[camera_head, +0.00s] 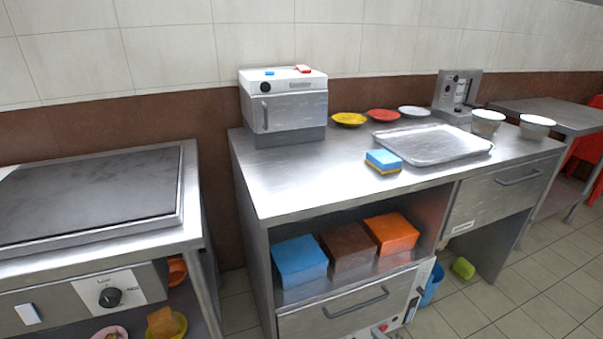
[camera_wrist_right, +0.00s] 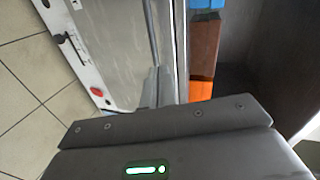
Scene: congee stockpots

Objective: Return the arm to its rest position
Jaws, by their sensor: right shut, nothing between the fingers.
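My right gripper (camera_wrist_right: 155,122) shows in the right wrist view as a dark grey bar with screws across the lower part of the picture. It is shut with nothing held. A green light glows on the body below it. It is in front of the steel counter's lower part, near the open shelf with the orange block (camera_wrist_right: 202,91) and brown block (camera_wrist_right: 205,45); no contact is seen. I cannot make out either gripper in the head view. My left gripper is not in view.
The steel counter (camera_head: 300,190) carries a white box oven (camera_head: 285,108), a metal tray (camera_head: 432,145), a blue-yellow sponge (camera_head: 384,162), plates and two bowls. A griddle (camera_head: 90,200) stands at left. A green object (camera_head: 463,268) lies on the tiled floor (camera_head: 500,300).

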